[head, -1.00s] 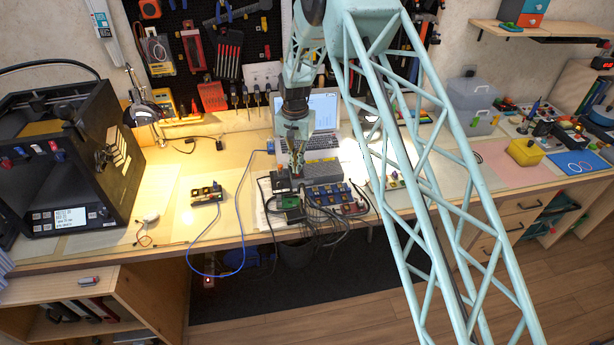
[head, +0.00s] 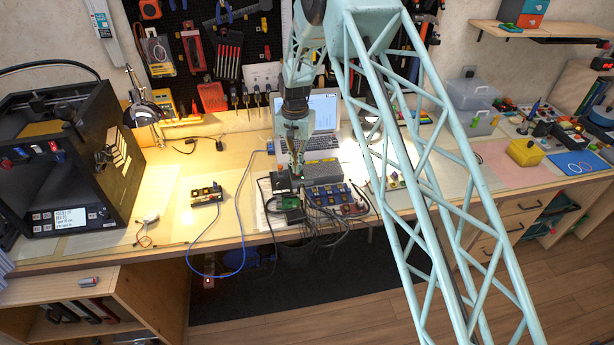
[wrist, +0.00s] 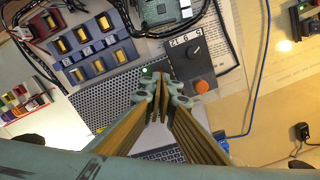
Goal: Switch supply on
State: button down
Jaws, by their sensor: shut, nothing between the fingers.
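A dark box marked 5, 9 and 12 (wrist: 191,62) shows in the wrist view, with a black knob and a round orange button (wrist: 201,86) on its face. In the head view it is the small black box (head: 281,183) on the bench. A grey perforated box (wrist: 108,98) lies beside it, also seen in the head view (head: 322,169). A small green light (wrist: 145,70) glows near my fingertips. My gripper (wrist: 163,78) is shut and empty, with its tips left of the orange button. In the head view my gripper (head: 297,160) is above these boxes; contact cannot be told.
A blue module board (head: 327,197) and a green circuit board (head: 290,203) with loose cables crowd the bench front. A laptop (head: 318,115) stands behind. A blue cable (head: 241,205) runs at the left. A 3D printer (head: 65,150) stands far left.

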jog(key=shift+r+p, duration=0.9)
jog(key=shift+r, duration=2.2)
jog(key=s+d+r+b, duration=0.1)
jog(key=s+d+r, duration=0.3)
jog(key=r, duration=0.6)
jog(key=s+d+r, duration=0.4)
jog(key=r, duration=0.5)
jog(key=s+d+r+n+t+b, duration=0.1)
jog(key=s+d+r, duration=0.3)
jog(key=s+r, duration=0.3)
jog(key=s+d+r+n+t+b, duration=0.1)
jog(key=s+d+r, duration=0.3)
jog(key=s+r, duration=0.35)
jog(key=s+d+r+b, duration=0.1)
jog(key=s+d+r, duration=0.2)
jog(key=s, duration=0.6)
jog(key=s+d+r, duration=0.3)
jog(key=s+r, duration=0.1)
jog(key=s, duration=0.5)
jog(key=s+d+f+t+b, duration=0.1)
jog(key=s+d, duration=0.1)
jog(key=s, duration=0.8)
jog(key=s+d+f+n+t+b, duration=0.1)
jog(key=s+f, duration=0.1)
jog(key=s, duration=0.9)
jog(key=shift+s+d+f+n, duration=0.25)
jog(key=shift+d+n, duration=0.05)
jog(key=shift+d, duration=0.05)
